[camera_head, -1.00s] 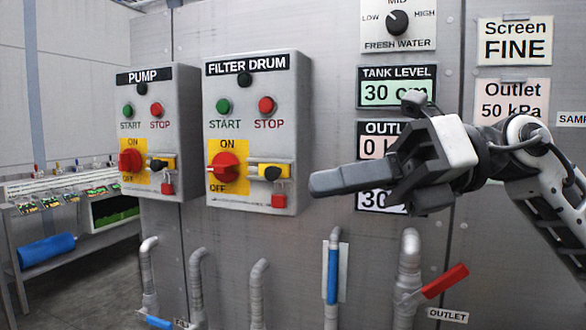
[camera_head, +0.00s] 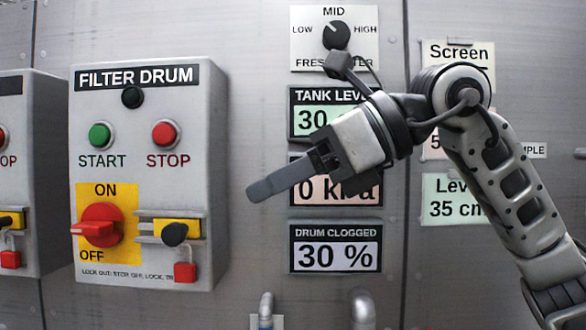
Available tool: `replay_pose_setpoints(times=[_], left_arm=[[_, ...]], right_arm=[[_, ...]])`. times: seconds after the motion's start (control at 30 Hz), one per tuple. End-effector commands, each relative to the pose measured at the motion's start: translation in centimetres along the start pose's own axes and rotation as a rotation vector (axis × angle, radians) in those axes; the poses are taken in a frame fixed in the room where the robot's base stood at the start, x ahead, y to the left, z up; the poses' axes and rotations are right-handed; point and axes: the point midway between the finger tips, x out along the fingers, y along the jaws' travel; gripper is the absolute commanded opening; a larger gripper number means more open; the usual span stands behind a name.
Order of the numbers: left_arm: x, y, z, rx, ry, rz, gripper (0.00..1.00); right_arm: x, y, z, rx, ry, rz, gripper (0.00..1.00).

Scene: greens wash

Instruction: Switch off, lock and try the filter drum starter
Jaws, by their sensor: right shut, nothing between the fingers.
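The filter drum starter (camera_head: 208,120) is a grey box on the wall at the left. It has a dark lamp (camera_head: 132,97), a green START button (camera_head: 100,135) and a red STOP button (camera_head: 165,134). Its red rotary switch (camera_head: 101,224) sits on a yellow ON/OFF plate, grip pointing left between the two words. To its right is a yellow slide with a black knob (camera_head: 174,234). A red padlock (camera_head: 185,272) hangs below the slide. My right gripper (camera_head: 258,188) is shut and empty, pointing left, just right of the box and apart from it. My left gripper is out of view.
Part of the pump starter (camera_head: 48,180) shows at the left edge. Behind my right arm are the FRESH WATER knob (camera_head: 336,35), readouts and the DRUM CLOGGED display (camera_head: 335,247), reading 30 %. Pipe tops (camera_head: 363,310) rise at the bottom. The front of the starter is unobstructed.

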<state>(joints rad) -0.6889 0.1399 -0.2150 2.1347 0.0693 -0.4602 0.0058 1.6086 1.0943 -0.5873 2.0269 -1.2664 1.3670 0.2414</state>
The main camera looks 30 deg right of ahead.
Motion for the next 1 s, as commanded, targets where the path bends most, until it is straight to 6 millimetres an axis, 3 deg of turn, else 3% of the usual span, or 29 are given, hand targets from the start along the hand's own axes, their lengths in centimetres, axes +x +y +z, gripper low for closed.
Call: replay_pose_setpoints(times=[0.2,0.4,1.0], left_arm=[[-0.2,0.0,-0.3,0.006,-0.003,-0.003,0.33],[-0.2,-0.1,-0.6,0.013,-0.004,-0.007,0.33],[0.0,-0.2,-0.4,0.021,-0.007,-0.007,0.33]], right_arm=[[4.7,0.1,0.1,-0.001,0.003,0.005,0.00],[7.5,0.1,0.1,0.001,0.002,0.005,0.00],[8.9,-0.1,0.1,0.007,0.001,-0.010,0.00]])
